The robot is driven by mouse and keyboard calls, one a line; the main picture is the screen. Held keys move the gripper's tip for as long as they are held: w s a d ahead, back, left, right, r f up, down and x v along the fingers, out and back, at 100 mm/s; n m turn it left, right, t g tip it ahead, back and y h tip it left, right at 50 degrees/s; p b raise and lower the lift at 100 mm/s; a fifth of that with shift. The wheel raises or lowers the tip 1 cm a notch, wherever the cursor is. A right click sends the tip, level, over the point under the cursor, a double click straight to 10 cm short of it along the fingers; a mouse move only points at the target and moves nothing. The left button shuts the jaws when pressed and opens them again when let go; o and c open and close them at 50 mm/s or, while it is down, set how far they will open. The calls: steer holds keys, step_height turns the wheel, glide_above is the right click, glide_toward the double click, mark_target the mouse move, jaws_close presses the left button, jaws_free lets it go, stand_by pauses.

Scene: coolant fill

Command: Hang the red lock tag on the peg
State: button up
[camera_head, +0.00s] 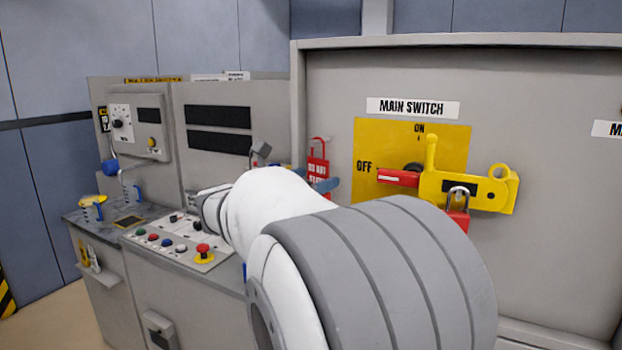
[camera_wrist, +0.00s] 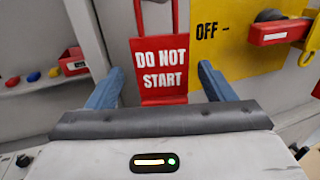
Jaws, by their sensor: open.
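The red lock tag (camera_head: 318,168) reads "DO NOT START" and hangs upright in front of the grey panel, left of the yellow switch plate. It also shows in the wrist view (camera_wrist: 160,62), with its red loop running up out of the top edge. My gripper (camera_wrist: 160,82) is open, with one blue finger on each side of the tag and a visible gap on both sides. In the head view my gripper (camera_head: 327,186) is mostly hidden behind my white arm. The peg cannot be made out, and the top of the loop is cut off in the wrist view.
The yellow switch plate (camera_head: 377,135) is right of the tag, with a yellow lever (camera_head: 470,190) and a red padlock (camera_head: 457,217) projecting from it. A console (camera_head: 180,240) with several buttons is at left. A small red part (camera_wrist: 73,60) is left of my gripper.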

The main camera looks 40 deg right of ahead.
steer(key=s+a, duration=0.1)
steer(key=a, duration=0.6)
steer(key=shift+a+b, duration=0.4)
steer(key=shift+b, duration=0.05)
steer(key=s+a+f+m+y, duration=0.3)
steer(key=s+f+m+y, duration=0.1)
steer(key=f, duration=0.4)
steer(key=s+a+f+m+y, duration=0.2)
steer(key=s+f+m+y, duration=0.15)
steer(key=f, duration=0.45)
steer(key=s+a+f+m+y, duration=0.3)
steer(key=a+f+m+y, duration=0.2)
steer(key=a+m, duration=0.1)
steer(key=s+a+f+m+y, duration=0.3)
steer(key=a+f+m+y, duration=0.2)
steer(key=a, duration=0.4)
steer(key=shift+s+a+f+m, duration=0.15)
steer(key=shift+s+f+m, duration=0.3)
steer(key=shift+f, duration=0.25)
steer(key=shift+w, duration=0.1)
